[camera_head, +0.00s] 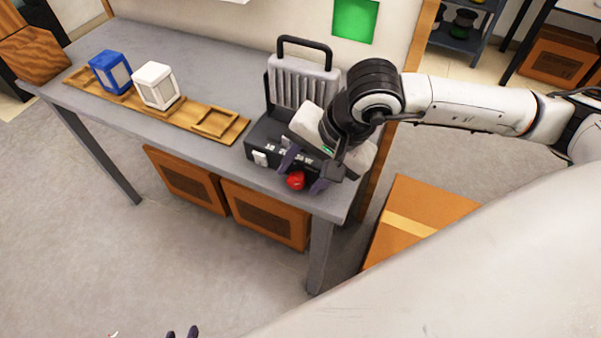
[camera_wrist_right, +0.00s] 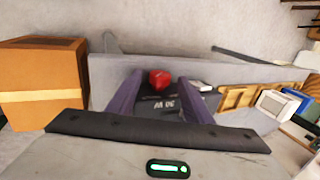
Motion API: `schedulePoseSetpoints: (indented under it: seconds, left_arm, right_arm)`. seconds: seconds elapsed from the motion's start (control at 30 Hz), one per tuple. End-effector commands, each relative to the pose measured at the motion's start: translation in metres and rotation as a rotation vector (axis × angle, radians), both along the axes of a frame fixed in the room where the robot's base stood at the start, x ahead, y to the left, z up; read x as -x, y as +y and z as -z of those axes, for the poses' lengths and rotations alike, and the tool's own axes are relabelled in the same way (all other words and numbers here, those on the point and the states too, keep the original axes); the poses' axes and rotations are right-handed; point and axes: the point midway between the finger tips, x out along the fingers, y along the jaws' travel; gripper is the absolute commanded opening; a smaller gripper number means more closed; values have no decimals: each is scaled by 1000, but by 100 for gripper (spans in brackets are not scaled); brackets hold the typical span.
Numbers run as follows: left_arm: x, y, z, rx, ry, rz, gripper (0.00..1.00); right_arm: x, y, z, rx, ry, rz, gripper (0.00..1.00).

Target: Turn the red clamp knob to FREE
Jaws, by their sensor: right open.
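The red clamp knob (camera_head: 296,181) sits low on the front of a dark device (camera_head: 258,136) with a ribbed grey upright part and a black handle. My right gripper (camera_head: 304,174) is open at the device's front, with one purple finger on each side of the knob. In the right wrist view, the red knob (camera_wrist_right: 159,79) shows between the open fingers (camera_wrist_right: 158,86); I cannot tell whether they touch it. Only two dark purple tips of my left gripper (camera_head: 182,333) show at the bottom edge.
The device stands on a grey table (camera_head: 210,62), near its right end. A wooden rack (camera_head: 190,116) holds a blue-and-white block (camera_head: 110,72) and a white block (camera_head: 154,86). Brown crates (camera_head: 266,214) stand below, and a cardboard box (camera_head: 420,212) stands on the floor to the right.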

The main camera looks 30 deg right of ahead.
Motion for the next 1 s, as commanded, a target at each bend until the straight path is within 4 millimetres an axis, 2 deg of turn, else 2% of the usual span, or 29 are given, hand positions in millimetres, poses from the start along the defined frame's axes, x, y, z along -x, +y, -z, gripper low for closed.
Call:
schedulePoseSetpoints:
  seconds: [0.13,0.4,0.6,0.67,1.0]
  left_arm:
    - [0,0,0,1,0,1,31]
    - [0,-1,0,1,-1,1,31]
    - [-1,-1,-1,1,-3,1,31]
    - [-2,-1,-1,1,-4,1,31]
    - [-3,0,-4,1,-7,0,31]
  right_arm:
    - [-2,2,9,0,1,-1,46]
    - [-3,3,10,0,0,-1,46]
    - [-3,3,10,-1,1,0,12]
    - [-3,3,10,-1,1,0,5]
    - [-5,5,7,37,50,-3,5]
